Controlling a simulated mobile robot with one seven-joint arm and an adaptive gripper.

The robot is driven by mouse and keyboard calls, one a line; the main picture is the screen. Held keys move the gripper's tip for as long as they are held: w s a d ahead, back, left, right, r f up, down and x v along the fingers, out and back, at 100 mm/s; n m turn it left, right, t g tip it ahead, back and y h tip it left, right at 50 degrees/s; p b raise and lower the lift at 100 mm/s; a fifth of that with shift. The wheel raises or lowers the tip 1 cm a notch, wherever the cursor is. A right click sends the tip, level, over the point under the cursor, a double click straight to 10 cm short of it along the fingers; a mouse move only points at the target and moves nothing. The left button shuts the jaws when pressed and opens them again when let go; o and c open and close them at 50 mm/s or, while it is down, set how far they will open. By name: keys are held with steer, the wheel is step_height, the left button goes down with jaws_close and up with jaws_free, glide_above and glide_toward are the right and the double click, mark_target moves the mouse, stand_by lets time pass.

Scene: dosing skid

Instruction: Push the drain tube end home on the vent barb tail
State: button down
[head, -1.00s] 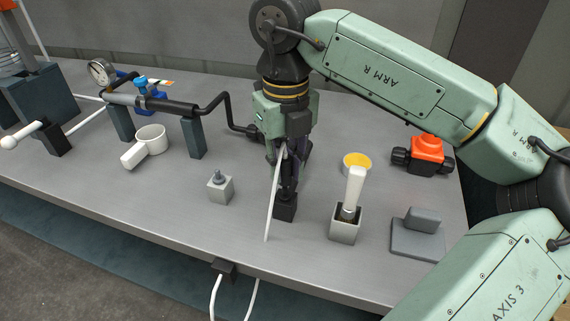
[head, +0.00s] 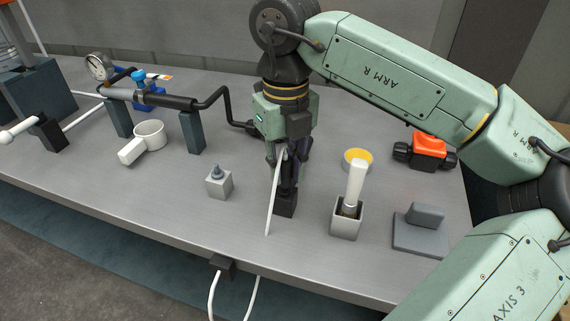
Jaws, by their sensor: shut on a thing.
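My gripper (head: 287,172) points down over the middle of the bench, above a small black block (head: 285,204). It is shut on a thin white tube, which I take as the drain tube (head: 272,205). The tube slants down to the left from the fingers, its lower end near the bench's front part. The fingers and the exact grip are dark and partly hidden. A small grey block with a dark grey pointed barb (head: 217,172) stands to the left of my gripper, apart from the tube. I take it as the vent barb tail, but cannot be sure.
A white-handled tool stands in a grey holder (head: 346,222) right of my gripper. Behind it are a yellow-topped dish (head: 357,155) and an orange-black valve (head: 428,150). A grey stand (head: 420,240) is at right.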

mark_target(286, 153)
steer(key=shift+f+b, duration=0.65)
steer(key=shift+f, duration=0.15)
steer(key=c, duration=1.4)
jaws_free()
steer(key=shift+o, duration=0.2)
steer(key=shift+r, duration=0.1)
step_height(286, 153, up, 12)
